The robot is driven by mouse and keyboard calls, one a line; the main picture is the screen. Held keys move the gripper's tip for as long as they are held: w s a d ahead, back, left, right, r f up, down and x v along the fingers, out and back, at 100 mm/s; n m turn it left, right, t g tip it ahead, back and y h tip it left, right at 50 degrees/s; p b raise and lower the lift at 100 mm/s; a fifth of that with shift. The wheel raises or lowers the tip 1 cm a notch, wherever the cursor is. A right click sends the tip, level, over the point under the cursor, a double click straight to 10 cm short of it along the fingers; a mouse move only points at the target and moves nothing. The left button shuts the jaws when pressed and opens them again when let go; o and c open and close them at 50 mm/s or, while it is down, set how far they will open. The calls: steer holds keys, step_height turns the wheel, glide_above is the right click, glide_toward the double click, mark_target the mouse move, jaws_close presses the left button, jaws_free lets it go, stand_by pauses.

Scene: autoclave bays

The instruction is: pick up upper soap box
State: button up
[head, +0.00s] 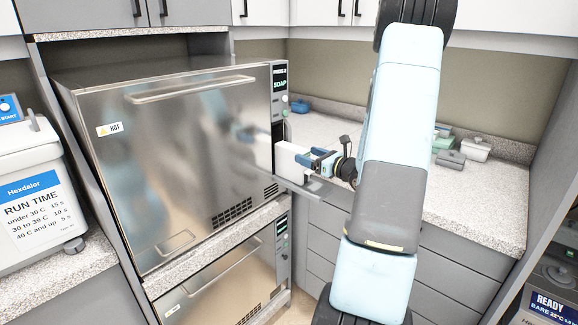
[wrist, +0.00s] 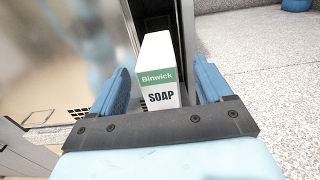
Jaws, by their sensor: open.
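The upper soap box is a white carton with a green "Binwick" band and the word SOAP, upright between my fingers in the wrist view (wrist: 157,97). In the head view it shows as a white block (head: 290,160) at the right side of the steel autoclave's control column, above a small grey ledge (head: 297,188). My gripper (head: 315,161) is open, its blue fingers on either side of the box in the wrist view (wrist: 161,78). Gaps show between the box and both fingers. The box's base is hidden in the wrist view.
The steel autoclave (head: 180,150) with a HOT label stands left of the box; its panel (head: 280,83) reads SOAP. A second steel unit (head: 225,285) is below. The speckled counter (head: 480,205) to the right holds a few small containers (head: 475,149) and has clear room.

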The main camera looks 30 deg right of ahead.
mark_target(294, 164)
steer(key=x, duration=0.6)
steer(key=shift+s+a+f, duration=0.1)
steer(key=shift+a+f, duration=0.05)
steer(key=shift+f, duration=0.05)
steer(key=shift+c, duration=0.4)
steer(key=c, duration=1.2)
